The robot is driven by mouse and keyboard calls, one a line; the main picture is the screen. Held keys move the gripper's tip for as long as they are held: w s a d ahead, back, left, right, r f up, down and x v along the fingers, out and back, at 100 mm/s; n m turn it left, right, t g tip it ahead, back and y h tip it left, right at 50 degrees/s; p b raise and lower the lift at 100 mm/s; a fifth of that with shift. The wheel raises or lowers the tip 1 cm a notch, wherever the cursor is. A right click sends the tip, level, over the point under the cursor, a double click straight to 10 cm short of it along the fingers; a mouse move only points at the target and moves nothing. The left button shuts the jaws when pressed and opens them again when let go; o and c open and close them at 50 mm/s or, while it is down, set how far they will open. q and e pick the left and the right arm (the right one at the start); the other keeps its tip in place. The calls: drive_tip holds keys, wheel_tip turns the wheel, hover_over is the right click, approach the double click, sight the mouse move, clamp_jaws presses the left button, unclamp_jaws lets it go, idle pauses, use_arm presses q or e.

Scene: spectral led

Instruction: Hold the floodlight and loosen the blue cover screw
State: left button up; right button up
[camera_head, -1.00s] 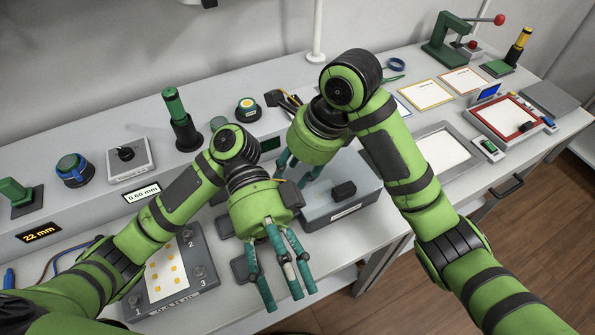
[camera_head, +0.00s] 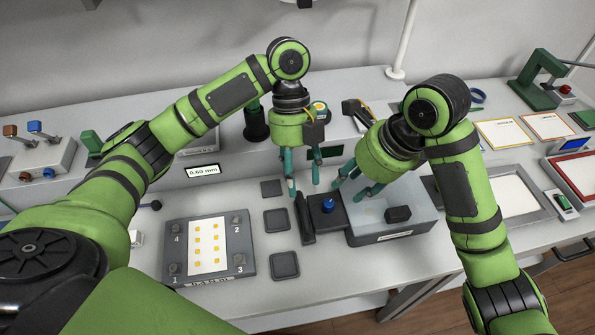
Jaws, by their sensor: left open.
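A small blue screw or knob (camera_head: 328,205) stands on a dark block (camera_head: 332,222) in the middle of the bench; I take these for the cover screw and the floodlight, but the view does not confirm it. A tall narrow black piece (camera_head: 307,222) stands along the block's left side. My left gripper (camera_head: 303,186) is open and empty, pointing down just behind and left of the block. My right gripper (camera_head: 347,192) has its fingers spread and empty, just behind and right of the blue screw. I cannot tell whether any finger touches the block.
Several dark square pads (camera_head: 277,220) lie to the left, beside a grey plate with a white, yellow-dotted panel (camera_head: 243,225). A raised shelf runs behind.

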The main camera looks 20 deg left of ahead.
sight(300, 207)
use_arm(q)
drive_tip(key=shift+a+f, duration=0.1)
drive_tip(key=shift+f, duration=0.35)
drive_tip(key=shift+x, duration=3.15)
drive_tip(key=shift+c, duration=0.4)
clamp_jaws()
